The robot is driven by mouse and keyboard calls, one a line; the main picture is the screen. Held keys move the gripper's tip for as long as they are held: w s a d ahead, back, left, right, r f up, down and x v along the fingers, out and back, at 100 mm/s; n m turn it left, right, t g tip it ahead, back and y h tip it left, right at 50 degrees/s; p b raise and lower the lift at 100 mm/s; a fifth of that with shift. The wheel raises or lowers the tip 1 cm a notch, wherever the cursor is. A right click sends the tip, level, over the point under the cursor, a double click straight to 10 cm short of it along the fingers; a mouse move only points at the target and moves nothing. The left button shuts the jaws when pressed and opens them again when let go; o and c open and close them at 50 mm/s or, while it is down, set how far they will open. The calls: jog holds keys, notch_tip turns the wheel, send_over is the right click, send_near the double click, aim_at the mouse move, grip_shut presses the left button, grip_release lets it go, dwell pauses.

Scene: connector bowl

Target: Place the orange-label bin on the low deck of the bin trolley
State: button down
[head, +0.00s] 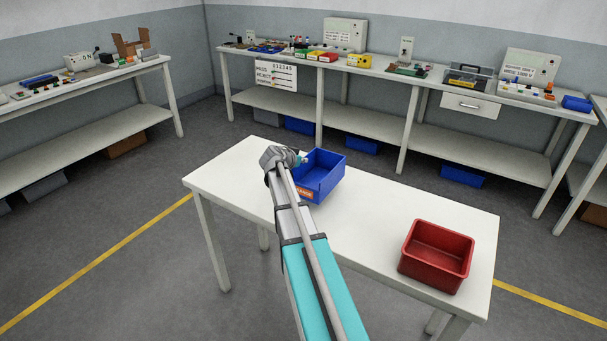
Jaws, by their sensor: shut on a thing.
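The orange-label bin (327,170) is a blue open bin with an orange label on its front. It is at the left part of the white table (382,225), and looks empty inside. My gripper (301,158) is at the bin's left wall, shut on it. My wrist and arm hide the bin's lower left part and most of the fingers. I cannot tell whether the bin rests on the table or is slightly raised. The bin trolley is not in view.
A red bin (437,256) stands at the table's right end. The table between the two bins is clear. Workbenches with tools and small bins line the back wall (400,68) and the left side (80,85). Yellow lines (95,264) mark the open grey floor.

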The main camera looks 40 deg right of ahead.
aim_at(303, 168)
jog(key=shift+w+d+f, duration=0.1)
jog(key=shift+d+f, duration=0.05)
jog(key=shift+f, duration=0.05)
dwell(0.3)
jog(key=shift+w+d+f+b, duration=0.15)
jog(key=shift+d+f+b, duration=0.05)
jog(key=shift+f+b, duration=0.25)
jog(key=shift+w+d+f+b, duration=0.1)
jog(key=shift+d+f+b, duration=0.05)
jog(key=shift+f+b, duration=1.4)
jog(key=shift+b, duration=0.05)
jog(key=c, duration=0.8)
grip_release()
jog(key=shift+f, duration=0.1)
jog(key=shift+a+r, duration=0.1)
jog(key=shift+r, duration=0.15)
jog(key=p+v, duration=0.5)
jog(key=v, duration=0.7)
jog(key=shift+p, duration=0.4)
jog(key=shift+f, duration=0.15)
